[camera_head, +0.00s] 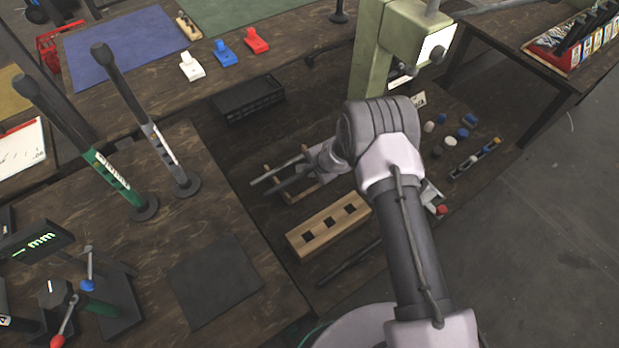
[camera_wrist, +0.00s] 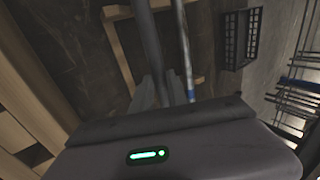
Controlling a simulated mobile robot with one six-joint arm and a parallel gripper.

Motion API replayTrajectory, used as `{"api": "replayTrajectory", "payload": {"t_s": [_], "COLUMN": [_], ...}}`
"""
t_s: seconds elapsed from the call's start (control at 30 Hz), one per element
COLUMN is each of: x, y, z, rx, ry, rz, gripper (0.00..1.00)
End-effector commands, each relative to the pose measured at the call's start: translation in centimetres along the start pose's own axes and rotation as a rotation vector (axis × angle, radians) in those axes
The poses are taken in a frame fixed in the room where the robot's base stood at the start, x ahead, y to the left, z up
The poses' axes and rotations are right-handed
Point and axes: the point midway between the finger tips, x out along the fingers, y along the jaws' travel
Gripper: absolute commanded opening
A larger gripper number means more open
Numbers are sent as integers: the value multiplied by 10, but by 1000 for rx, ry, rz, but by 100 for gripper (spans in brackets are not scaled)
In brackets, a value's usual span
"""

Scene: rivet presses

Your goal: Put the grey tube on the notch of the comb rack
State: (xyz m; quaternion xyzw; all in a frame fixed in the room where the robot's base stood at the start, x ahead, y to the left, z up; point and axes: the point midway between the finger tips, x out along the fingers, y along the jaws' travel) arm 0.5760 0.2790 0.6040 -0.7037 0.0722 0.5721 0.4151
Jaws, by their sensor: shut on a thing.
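My gripper (camera_head: 312,164) is at the wooden comb rack (camera_head: 293,197), in the middle of the head view. In the wrist view its fingers (camera_wrist: 157,96) are shut on the grey tube (camera_wrist: 148,48), a long dark grey rod pointing away from me. The comb rack's pale wooden rails (camera_wrist: 119,54) show below and beside the tube in the wrist view. A thinner, lighter rod (camera_wrist: 184,50) lies alongside to the right. I cannot tell whether the tube touches the rack or is held above it; my gripper hides its near end.
A wooden block with square holes (camera_head: 316,236) lies in front of the rack. A black basket (camera_head: 247,100) stands behind it. A green press (camera_head: 377,50) rises behind my arm. Several small caps (camera_head: 450,141) lie to the right.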

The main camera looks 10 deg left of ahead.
Motion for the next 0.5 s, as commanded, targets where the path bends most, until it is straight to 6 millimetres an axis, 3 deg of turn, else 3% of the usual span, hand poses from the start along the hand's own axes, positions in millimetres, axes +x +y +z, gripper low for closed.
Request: {"api": "replayTrajectory", "payload": {"t_s": [0.13, 0.43, 0.47, 0.5], "x": [26, 26, 26, 26], "y": [15, 15, 15, 15], "z": [0, 0, 0, 0], "rx": [0, -1, -1, -1], "ry": [0, 0, 0, 0], "rz": [0, 0, 0, 0], "gripper": [0, 0, 21, 29]}}
